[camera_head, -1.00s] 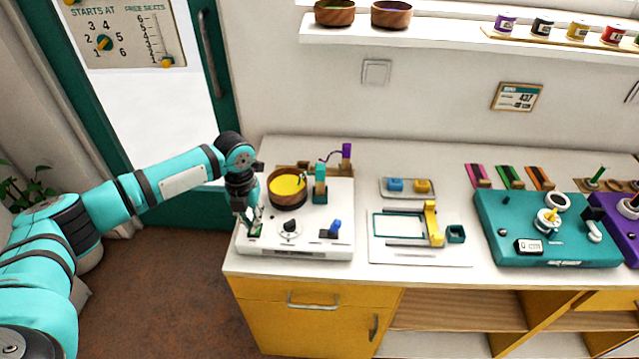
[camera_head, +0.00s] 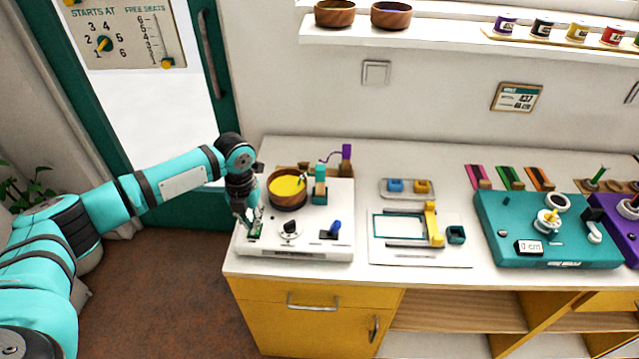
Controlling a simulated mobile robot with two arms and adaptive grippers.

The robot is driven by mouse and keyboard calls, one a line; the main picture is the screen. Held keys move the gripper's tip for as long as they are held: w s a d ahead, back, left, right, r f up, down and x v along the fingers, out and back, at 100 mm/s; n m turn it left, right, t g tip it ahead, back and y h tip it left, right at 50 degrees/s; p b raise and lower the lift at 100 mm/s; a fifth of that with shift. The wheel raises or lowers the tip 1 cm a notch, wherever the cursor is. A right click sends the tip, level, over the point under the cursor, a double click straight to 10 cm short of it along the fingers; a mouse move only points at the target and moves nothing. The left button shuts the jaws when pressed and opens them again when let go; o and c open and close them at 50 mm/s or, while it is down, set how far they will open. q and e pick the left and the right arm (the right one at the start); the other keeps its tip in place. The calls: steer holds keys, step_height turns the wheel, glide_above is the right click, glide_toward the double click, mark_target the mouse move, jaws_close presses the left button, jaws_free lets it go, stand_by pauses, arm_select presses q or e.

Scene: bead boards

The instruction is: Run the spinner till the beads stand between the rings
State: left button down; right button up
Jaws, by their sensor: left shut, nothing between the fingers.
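The bead spinner is a white box (camera_head: 345,212) at the left end of the counter. On it sits a wooden bowl (camera_head: 289,202) with yellow beads (camera_head: 287,186) inside. A black knob (camera_head: 289,227), a blue lever (camera_head: 335,227) and a small green switch (camera_head: 256,229) are on its front part. My left gripper (camera_head: 252,224) is shut and points down at the green switch, at the box's left front. Whether it touches the switch I cannot tell. The rings are too small to make out in the bowl. My right gripper is not in view.
Right of the spinner are a white board with a yellow slider (camera_head: 433,224) and a grey tray (camera_head: 384,196) with blue and yellow blocks. A teal machine (camera_head: 490,230) stands further right. A shelf (camera_head: 460,37) with bowls and jars hangs above.

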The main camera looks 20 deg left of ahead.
arm_select(q)
steer(key=shift+f, duration=0.45)
